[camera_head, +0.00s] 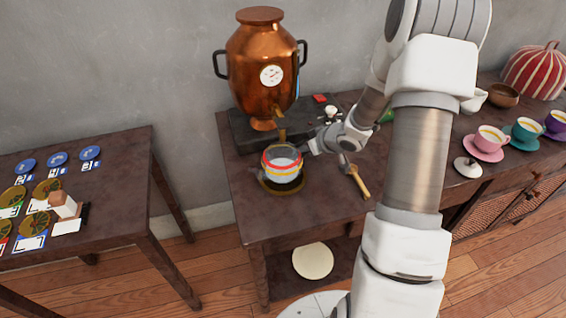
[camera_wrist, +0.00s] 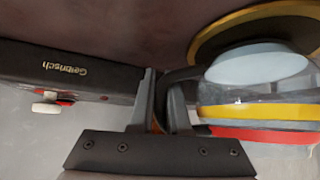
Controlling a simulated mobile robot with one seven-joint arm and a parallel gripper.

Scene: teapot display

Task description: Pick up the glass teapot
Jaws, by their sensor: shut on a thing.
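The glass teapot (camera_head: 282,170) has a red and a yellow band and shows at the front of the dark table, over a dark round mat with a gold rim (camera_head: 299,188). In the wrist view, the teapot (camera_wrist: 240,98) is at the right, partly cut off, with the mat (camera_wrist: 214,38) above it in the picture. My gripper (camera_head: 311,147) reaches in from the right. In the wrist view, my gripper (camera_wrist: 165,97) is shut on the teapot's dark handle (camera_wrist: 180,76). I cannot tell whether the teapot touches the mat.
A copper urn (camera_head: 262,60) on a dark base (camera_wrist: 65,78) stands behind the teapot, its spout close above. A wooden-handled tool (camera_head: 357,182) lies to the right. Colored cups (camera_head: 487,140) stand farther right. Another table (camera_head: 120,190) is at left, across a floor gap.

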